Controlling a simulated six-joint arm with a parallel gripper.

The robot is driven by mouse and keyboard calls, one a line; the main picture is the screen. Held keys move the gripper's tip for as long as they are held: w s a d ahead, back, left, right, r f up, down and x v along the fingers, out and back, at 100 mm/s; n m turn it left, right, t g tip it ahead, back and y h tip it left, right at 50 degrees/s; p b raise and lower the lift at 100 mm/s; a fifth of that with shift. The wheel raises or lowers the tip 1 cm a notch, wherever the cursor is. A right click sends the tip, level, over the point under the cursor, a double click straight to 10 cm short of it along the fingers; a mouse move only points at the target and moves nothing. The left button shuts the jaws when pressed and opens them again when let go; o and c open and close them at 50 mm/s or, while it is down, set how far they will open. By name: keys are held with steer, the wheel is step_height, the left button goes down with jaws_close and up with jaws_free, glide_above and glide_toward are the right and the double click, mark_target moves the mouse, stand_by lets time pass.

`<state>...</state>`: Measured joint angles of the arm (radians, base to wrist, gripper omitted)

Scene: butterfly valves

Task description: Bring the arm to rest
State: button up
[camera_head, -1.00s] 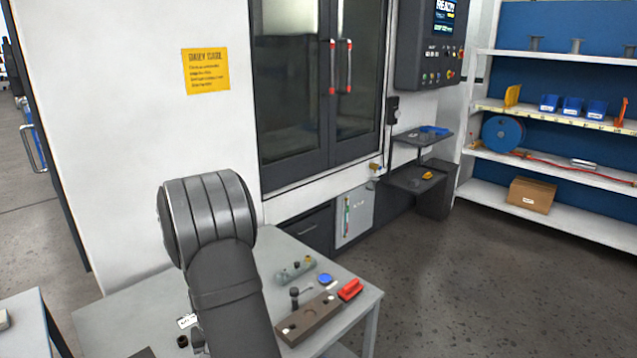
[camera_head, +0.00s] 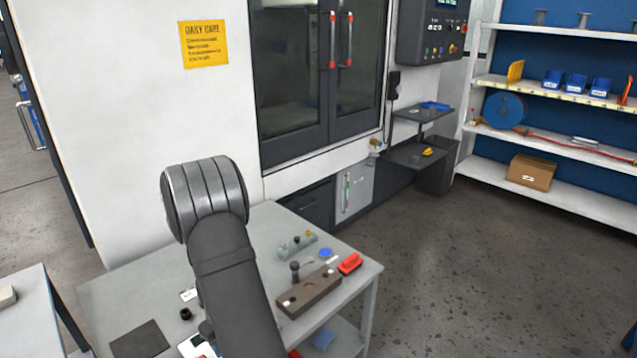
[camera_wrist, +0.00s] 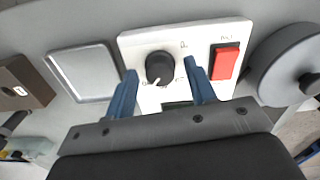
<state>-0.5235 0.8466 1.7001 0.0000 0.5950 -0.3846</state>
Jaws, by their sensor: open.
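My gripper (camera_wrist: 163,84) shows in the wrist view as two blue fingers, spread apart with nothing held between them. Beyond and between the fingertips is a black rotary knob (camera_wrist: 160,67) on a white panel (camera_wrist: 140,42). I cannot tell whether the fingers touch the panel. In the head view my dark grey arm (camera_head: 222,255) rises in front of the grey table (camera_head: 130,283), and the gripper itself is out of sight there.
A red rocker switch (camera_wrist: 225,63) sits right of the knob, with a grey round part (camera_wrist: 285,65) beyond it. A machine cabinet (camera_head: 120,110) stands behind; floor at right is clear.

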steer(key=n, duration=0.4)
steer(key=shift+n, duration=0.4)
steer(key=n, duration=0.4)
steer(key=shift+n, duration=0.3)
steer(key=o, duration=1.1)
steer(key=s+a+r+m, duration=0.1)
steer(key=a+r+m, duration=0.25)
steer(key=r, duration=0.25)
steer(key=s+a+r+m+g+h, duration=0.1)
steer(key=a+r+m, duration=0.1)
steer(key=r+m, duration=0.25)
steer(key=s+a+r+m, duration=0.1)
steer(key=a+r+m, duration=0.15)
steer(key=r, duration=0.35)
step_height(320, 180, down, 9)
steer(key=d, duration=0.1)
steer(key=shift+s+f, duration=0.15)
steer(key=shift+s, duration=0.3)
